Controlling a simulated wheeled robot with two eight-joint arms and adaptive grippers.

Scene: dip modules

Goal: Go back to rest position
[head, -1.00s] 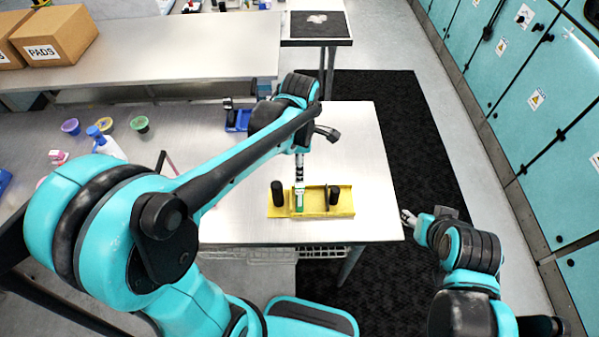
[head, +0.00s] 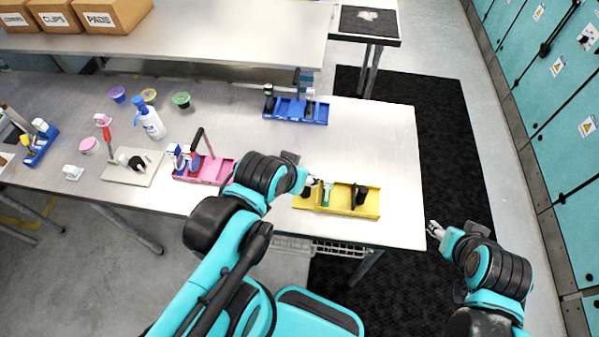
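My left arm comes in low over the front edge of the table. Its gripper (head: 308,186) is small in view at the left end of the yellow tray (head: 370,206); I cannot tell whether its fingers are open or shut. The yellow tray holds a green and white item (head: 327,192) standing upright and a black piece (head: 360,192). A dark piece at its left end is partly hidden by my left gripper. My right gripper (head: 434,228) is off the table's right front corner, over the floor; its finger state is too small to tell.
A blue tray (head: 318,112) stands at the back of the table (head: 390,140). A pink tray (head: 215,172), a white-blue bottle (head: 150,121) and several cups stand to the left. Cardboard boxes (head: 112,15) sit on the rear bench. The table's right part is clear.

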